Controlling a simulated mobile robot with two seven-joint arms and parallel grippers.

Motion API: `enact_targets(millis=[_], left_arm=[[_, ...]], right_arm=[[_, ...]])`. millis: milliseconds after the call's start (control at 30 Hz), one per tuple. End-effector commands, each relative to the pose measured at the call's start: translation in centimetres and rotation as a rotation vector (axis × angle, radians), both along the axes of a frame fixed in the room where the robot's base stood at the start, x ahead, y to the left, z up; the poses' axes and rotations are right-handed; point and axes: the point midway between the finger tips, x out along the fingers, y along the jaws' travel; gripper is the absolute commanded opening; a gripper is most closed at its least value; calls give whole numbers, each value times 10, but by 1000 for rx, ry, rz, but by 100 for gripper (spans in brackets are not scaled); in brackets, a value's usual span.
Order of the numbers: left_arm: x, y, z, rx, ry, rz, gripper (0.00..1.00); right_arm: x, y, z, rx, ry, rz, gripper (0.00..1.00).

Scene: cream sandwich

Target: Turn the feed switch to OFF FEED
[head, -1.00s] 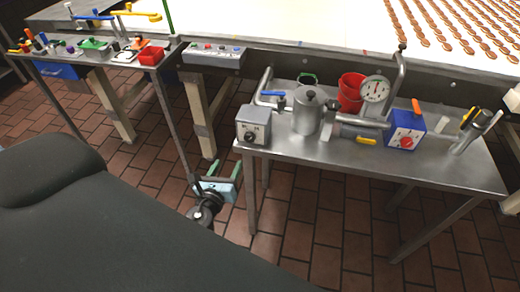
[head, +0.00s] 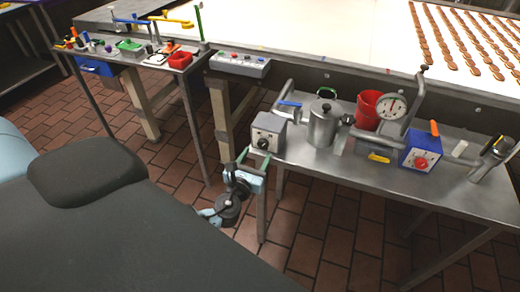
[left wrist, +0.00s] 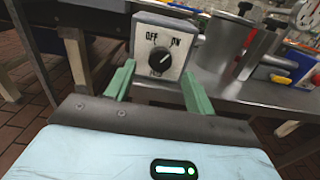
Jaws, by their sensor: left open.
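The feed switch (head: 268,134) is a grey box with a white front plate and a black knob, at the left front corner of the metal table. In the left wrist view the feed switch (left wrist: 163,47) is straight ahead, with OFF at the upper left of the plate and ON at the upper right. Its black knob (left wrist: 160,59) seems to lean toward ON, but the exact angle is hard to tell. My left gripper (head: 256,168) is open and empty, just in front of and below the box. Its green fingers (left wrist: 157,82) are spread below the knob, apart from it.
On the metal table (head: 330,172) stand a steel pot (head: 322,124), a red container (head: 367,110), a round gauge (head: 391,107) and a blue box (head: 419,152) with a red knob. A control panel (head: 239,64) is behind. Tiled floor lies below the table edge.

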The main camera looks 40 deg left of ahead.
Motion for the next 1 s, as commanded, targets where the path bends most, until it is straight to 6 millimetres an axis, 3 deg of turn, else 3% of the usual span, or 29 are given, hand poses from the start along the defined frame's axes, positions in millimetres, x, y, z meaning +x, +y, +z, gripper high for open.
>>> enact_targets(millis=[100,300,667,1000], left_arm=[[18,4,0,-1,0,0,54],[34,8,-1,-2,1,0,54],[38,9,-1,-1,2,-1,53],[37,9,-1,-1,2,-1,9]], right_arm=[[0,0,0,0,0,0,54],[-1,-1,-1,-2,3,2,54],[-2,-3,-2,-9,3,9,54],[-2,-4,-2,-10,4,10,54]])
